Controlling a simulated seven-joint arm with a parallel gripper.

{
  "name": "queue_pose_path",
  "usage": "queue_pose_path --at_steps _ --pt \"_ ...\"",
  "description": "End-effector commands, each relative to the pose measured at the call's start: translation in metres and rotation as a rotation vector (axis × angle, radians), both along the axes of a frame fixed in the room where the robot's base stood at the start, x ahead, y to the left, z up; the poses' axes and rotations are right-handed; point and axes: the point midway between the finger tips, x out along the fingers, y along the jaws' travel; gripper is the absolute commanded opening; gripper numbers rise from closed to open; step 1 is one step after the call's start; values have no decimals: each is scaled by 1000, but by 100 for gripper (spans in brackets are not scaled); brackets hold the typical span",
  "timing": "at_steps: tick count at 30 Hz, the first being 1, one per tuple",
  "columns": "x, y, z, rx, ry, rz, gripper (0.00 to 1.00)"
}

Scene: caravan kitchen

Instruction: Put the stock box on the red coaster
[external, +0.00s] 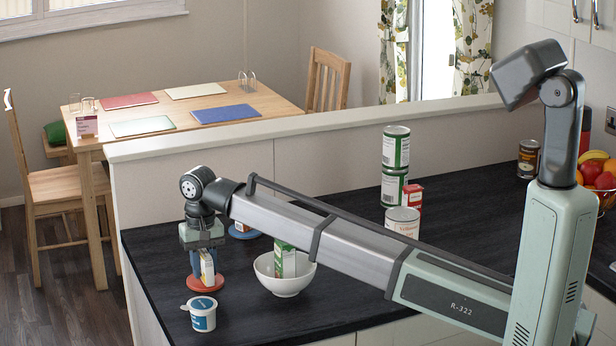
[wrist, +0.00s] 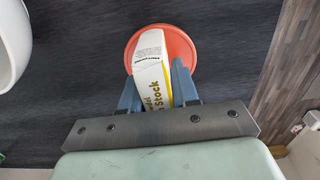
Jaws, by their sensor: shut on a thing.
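The stock box (wrist: 152,72) is a white and yellow carton with "Stock" printed on it. My gripper (wrist: 156,85) is shut on it, with one blue finger on each side. In the external view my gripper (external: 206,270) points down and holds the stock box (external: 207,268) upright. The red coaster (external: 206,285) is a round disc on the dark counter, directly below the box. In the wrist view the red coaster (wrist: 186,52) shows around the box's far end. I cannot tell whether the box's base touches the coaster.
A white bowl (external: 284,283) holding a green carton (external: 285,260) stands just right of my gripper. A white and blue tub (external: 202,315) stands in front of the coaster. A blue coaster (external: 243,232) lies behind. Stacked cans (external: 395,165) stand further back.

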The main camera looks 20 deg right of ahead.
Motion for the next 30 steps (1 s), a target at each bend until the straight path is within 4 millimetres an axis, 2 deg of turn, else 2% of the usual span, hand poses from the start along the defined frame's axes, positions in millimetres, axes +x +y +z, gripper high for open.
queue_pose_path --at_steps 11,12,18,20,30 --pt "0 0 -3 0 -1 0 0" --pt "0 0 -4 1 -1 0 31" --pt "0 0 -4 0 -1 0 50" --pt "0 0 -4 0 -1 0 55" --pt "0 0 1 1 -1 0 55"
